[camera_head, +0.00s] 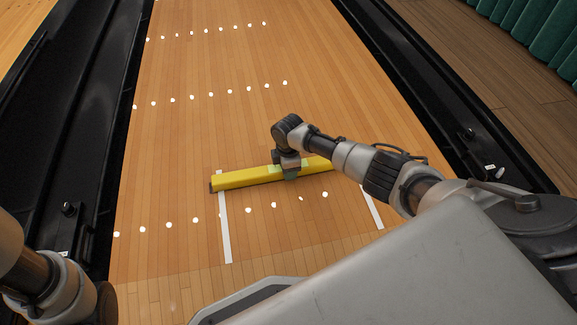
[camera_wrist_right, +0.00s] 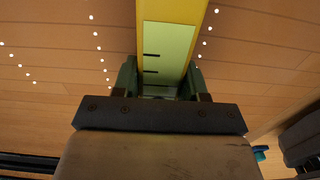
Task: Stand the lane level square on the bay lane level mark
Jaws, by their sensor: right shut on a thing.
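The lane level (camera_head: 245,178) is a long yellow bar across the wooden lane in the head view. Its left end lies by the top of the left white line. My right gripper (camera_head: 290,172) is shut on its middle, from above. In the right wrist view the yellow level (camera_wrist_right: 173,10) with its pale green face and black ticks sits between the fingers of my right gripper (camera_wrist_right: 160,85). Two white lines, a left one (camera_head: 225,228) and a right one (camera_head: 372,207), show on the lane; they may be the bay mark. I cannot tell whether the level touches the lane. My left gripper is out of view.
Rows of white dots (camera_head: 220,93) cross the lane. Black gutters run along both sides, the left one (camera_head: 85,120) and the right one (camera_head: 440,110). Green padded covers (camera_head: 530,25) stand at the upper right. The lane beyond the level is clear.

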